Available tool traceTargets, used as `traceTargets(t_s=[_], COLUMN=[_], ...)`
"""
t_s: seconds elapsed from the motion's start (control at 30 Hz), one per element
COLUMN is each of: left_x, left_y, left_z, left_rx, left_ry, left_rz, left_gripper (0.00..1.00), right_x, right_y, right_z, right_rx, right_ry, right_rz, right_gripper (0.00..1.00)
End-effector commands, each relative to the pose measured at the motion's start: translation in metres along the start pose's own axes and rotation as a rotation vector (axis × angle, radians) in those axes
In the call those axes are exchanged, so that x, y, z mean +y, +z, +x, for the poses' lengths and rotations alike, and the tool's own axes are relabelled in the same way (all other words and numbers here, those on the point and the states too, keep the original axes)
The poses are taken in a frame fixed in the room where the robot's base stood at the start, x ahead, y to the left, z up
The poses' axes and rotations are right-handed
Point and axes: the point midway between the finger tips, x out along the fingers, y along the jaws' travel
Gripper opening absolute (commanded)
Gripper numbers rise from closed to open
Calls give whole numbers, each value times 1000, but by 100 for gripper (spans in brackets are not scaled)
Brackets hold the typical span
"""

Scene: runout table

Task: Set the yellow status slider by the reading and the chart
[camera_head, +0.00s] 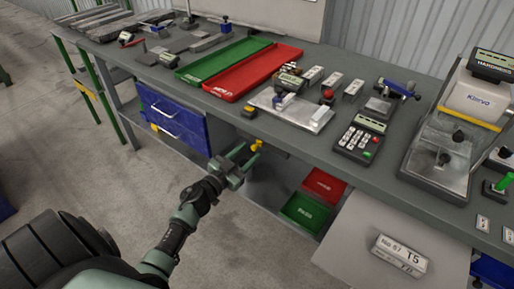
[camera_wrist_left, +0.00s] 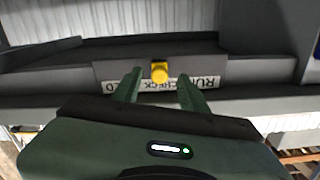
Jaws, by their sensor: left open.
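The yellow status slider (camera_head: 257,146) sits on the front edge of the table, just below the tabletop. My right gripper is not in view.
The table (camera_head: 220,112) holds a green tray (camera_head: 222,60), a red tray (camera_head: 254,72), a keypad unit (camera_head: 360,138) and a Klervo machine (camera_head: 462,120). A blue drawer unit (camera_head: 172,116) hangs left of the slider.

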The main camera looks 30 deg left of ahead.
Motion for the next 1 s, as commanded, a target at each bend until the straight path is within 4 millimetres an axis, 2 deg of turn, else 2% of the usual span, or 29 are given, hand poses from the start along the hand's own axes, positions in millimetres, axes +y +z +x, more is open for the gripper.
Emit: traceTargets(t_s=[0.1, 0.2, 0.53, 0.57, 0.7, 1.0], left_x=[1, 1, 2, 1, 1, 1], left_y=[0, 0, -1, -1, -1, -1], left_z=[18, 27, 32, 32, 32, 32], left_rx=[2, 1, 1, 1, 1, 1], left_ry=[1, 2, 4, 4, 4, 4], left_rz=[1, 2, 3, 3, 4, 6], left_gripper=[43, 43, 43, 40, 1, 0], right_x=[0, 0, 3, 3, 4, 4], right_y=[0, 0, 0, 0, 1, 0], right_z=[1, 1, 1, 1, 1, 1], right_rx=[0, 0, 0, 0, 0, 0], right_ry=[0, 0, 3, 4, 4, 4], right_rz=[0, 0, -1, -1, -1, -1], right_gripper=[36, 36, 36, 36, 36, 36])
